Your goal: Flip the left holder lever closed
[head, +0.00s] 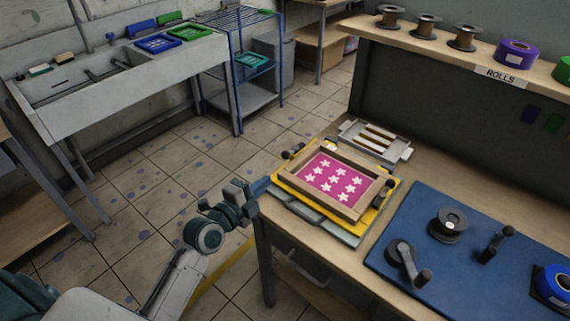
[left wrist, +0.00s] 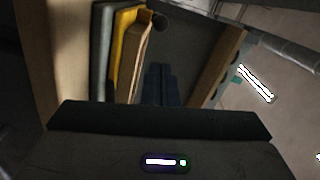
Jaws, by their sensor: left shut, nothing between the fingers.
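The printing press (head: 345,228) sits near the table's left edge, with a yellow frame (head: 287,188) around a wooden-framed pink screen (head: 336,182) with white stars. The left holder lever (head: 291,152) has a dark knob and sticks out at the frame's back left corner. A dark round knob (left wrist: 160,21) also shows in the left wrist view, beyond the fingers. My left gripper (head: 262,186) is shut and empty, just left of the frame's left corner and nearer than the lever. Its fingers (left wrist: 160,84) lie together in the wrist view. My right gripper is out of view.
A grey tray with wooden bars (head: 375,139) lies behind the press. A blue mat (head: 470,250) with dark handled tools lies to the right. A shelf (head: 450,50) with spools and rolls runs above the back. Open floor lies left of the table.

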